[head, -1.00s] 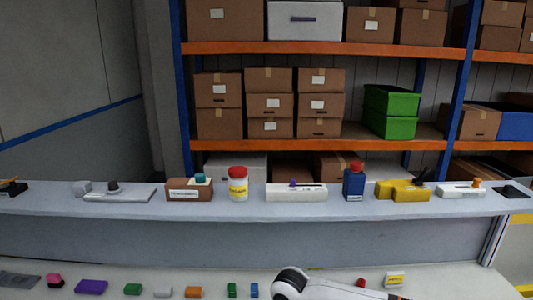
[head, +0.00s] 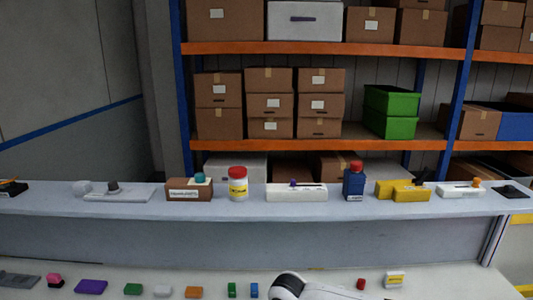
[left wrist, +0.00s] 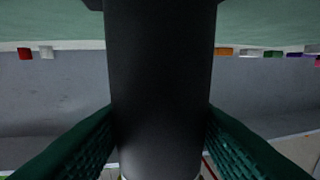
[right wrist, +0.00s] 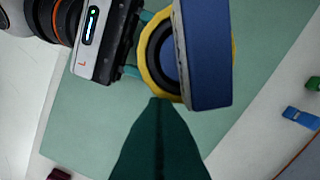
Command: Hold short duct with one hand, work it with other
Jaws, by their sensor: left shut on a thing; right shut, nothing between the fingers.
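The short duct (left wrist: 160,60) is a dark, smooth cylinder that fills the middle of the left wrist view. My left gripper (left wrist: 160,115) is shut on it, with a green finger against each side. In the right wrist view the duct's end shows a yellow ring (right wrist: 149,82) around a dark opening. A blue disc-like part (right wrist: 205,55) stands tilted at the ring's right side and hides part of it. My right gripper (right wrist: 158,102) is shut and empty, its green tips at the ring's lower edge; I cannot tell whether they touch. Neither gripper shows in the head view.
A green mat (right wrist: 85,120) lies on the bench below. Small coloured blocks, such as a purple one (head: 91,286) and a blue one (right wrist: 301,117), lie along the bench. A raised grey ledge (head: 330,207) behind holds a white jar (head: 238,186) and several fixtures.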

